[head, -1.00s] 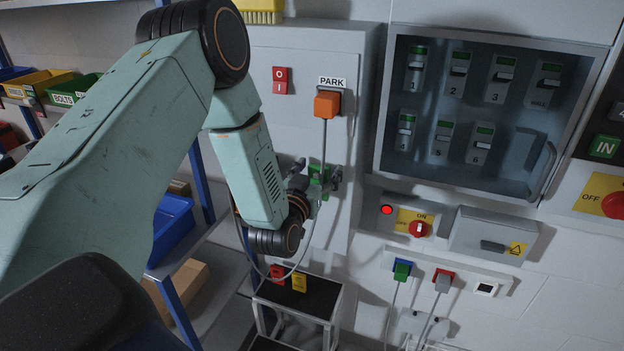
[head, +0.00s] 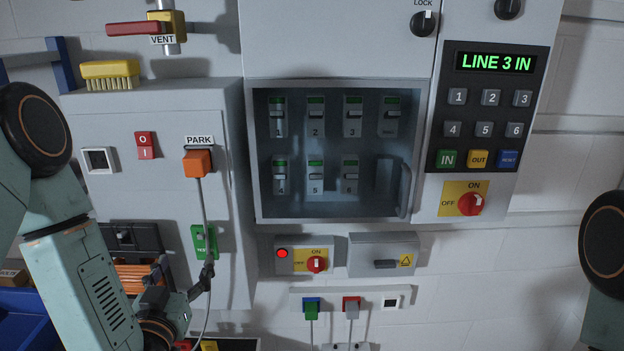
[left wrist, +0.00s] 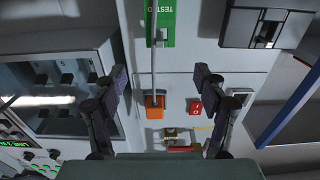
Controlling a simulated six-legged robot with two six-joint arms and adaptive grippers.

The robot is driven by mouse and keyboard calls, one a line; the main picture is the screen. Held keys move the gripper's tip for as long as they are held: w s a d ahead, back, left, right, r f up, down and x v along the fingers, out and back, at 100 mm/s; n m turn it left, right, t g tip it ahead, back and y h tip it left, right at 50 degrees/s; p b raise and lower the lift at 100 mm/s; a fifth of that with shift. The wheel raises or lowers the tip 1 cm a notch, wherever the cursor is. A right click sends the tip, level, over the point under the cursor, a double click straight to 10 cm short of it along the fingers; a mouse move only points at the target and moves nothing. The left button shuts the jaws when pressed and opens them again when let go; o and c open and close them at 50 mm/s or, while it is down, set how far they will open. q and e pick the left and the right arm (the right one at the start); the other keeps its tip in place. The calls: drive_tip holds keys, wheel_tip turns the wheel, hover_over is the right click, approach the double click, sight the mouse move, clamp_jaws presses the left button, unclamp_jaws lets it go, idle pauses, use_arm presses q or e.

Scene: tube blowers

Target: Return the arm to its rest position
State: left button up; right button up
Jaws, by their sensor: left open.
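My left arm comes in from the left in the head view. Its gripper (head: 200,282) is low in front of the grey cabinet, just below the green tag (head: 204,242). In the left wrist view my left gripper (left wrist: 160,72) has its two fingers spread wide, with nothing held between them. The orange PARK plug (head: 198,163) sits on the cabinet front with its grey cable hanging down past the green tag. The plug also shows in the left wrist view (left wrist: 154,106). Only a link of my right arm shows at the right edge; its gripper is out of view.
The grey cabinet (head: 130,200) carries a red switch (head: 146,145) and a yellow brush (head: 111,74). Green and grey plugs sit in the lower socket strip (head: 380,297).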

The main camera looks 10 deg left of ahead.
use_arm(q)
drive_tip(key=s+d+f+g+h, duration=0.3)
drive_tip(key=f+g, duration=0.2)
drive_tip(key=f, duration=0.6)
drive_tip(key=s+d+f+g+b, duration=0.2)
drive_tip(key=s+f+g+b, duration=0.2)
drive_tip(key=s+f, duration=0.4)
drive_tip(key=s+d+f+m+g+h+b, duration=0.1)
drive_tip(key=s+d+f+g+b, duration=0.2)
drive_tip(key=s+f, duration=0.6)
drive_tip(key=s+d+f+m+g+b, duration=0.1)
drive_tip(key=s+d+f+g+b, duration=0.2)
drive_tip(key=s+f, duration=0.6)
drive_tip(key=f+g+b, duration=0.1)
drive_tip(key=g+b, duration=0.1)
drive_tip(key=b, duration=0.1)
